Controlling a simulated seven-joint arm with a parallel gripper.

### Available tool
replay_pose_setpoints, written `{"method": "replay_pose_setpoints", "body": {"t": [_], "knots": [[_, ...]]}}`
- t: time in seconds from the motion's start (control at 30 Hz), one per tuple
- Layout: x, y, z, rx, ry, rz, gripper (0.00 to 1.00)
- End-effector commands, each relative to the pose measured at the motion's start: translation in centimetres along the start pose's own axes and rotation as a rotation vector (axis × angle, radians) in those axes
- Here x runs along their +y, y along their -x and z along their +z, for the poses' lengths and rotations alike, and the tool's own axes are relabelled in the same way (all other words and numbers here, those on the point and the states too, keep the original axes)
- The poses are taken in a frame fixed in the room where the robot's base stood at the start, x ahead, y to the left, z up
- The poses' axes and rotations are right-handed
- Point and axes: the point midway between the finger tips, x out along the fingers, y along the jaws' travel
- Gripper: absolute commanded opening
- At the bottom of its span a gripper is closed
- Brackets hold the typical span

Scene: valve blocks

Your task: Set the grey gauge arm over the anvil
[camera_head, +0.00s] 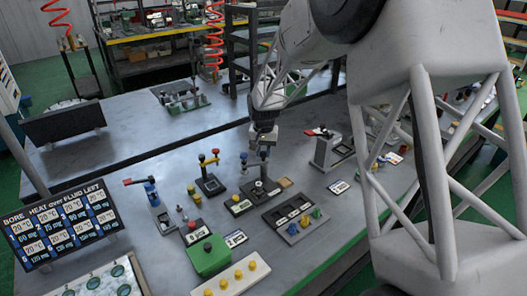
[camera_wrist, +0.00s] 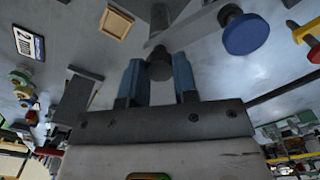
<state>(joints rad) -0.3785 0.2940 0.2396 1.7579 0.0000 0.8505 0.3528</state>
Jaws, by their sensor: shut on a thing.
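In the wrist view, my gripper (camera_wrist: 159,72) is shut on a dark round knob (camera_wrist: 159,64) between its two blue fingers. A grey bar, which looks like the gauge arm (camera_wrist: 188,20), runs from beside the knob to the upper right. In the head view, my gripper (camera_head: 263,151) points down above a dark base (camera_head: 262,191) with a round pale spot, perhaps the anvil. A grey upright stands between them. The gripper hides much of the arm, and I cannot tell whether the arm lies over the anvil.
A blue disc (camera_wrist: 246,34) is close to the right finger. A wooden tray (camera_wrist: 115,23) lies nearby. A red-handled grey stand (camera_head: 330,150) is to the right, and a black block with coloured knobs (camera_head: 296,217) is in front. A green box (camera_head: 209,256) stands front left.

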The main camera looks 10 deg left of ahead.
Motion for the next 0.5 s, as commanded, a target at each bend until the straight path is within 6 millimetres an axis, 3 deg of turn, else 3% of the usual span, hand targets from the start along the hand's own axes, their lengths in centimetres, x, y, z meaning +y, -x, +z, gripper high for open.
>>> {"method": "replay_pose_setpoints", "body": {"t": [0.5], "knots": [[0.00,0.11,-0.04,0.001,0.488,0.000,0.00]]}}
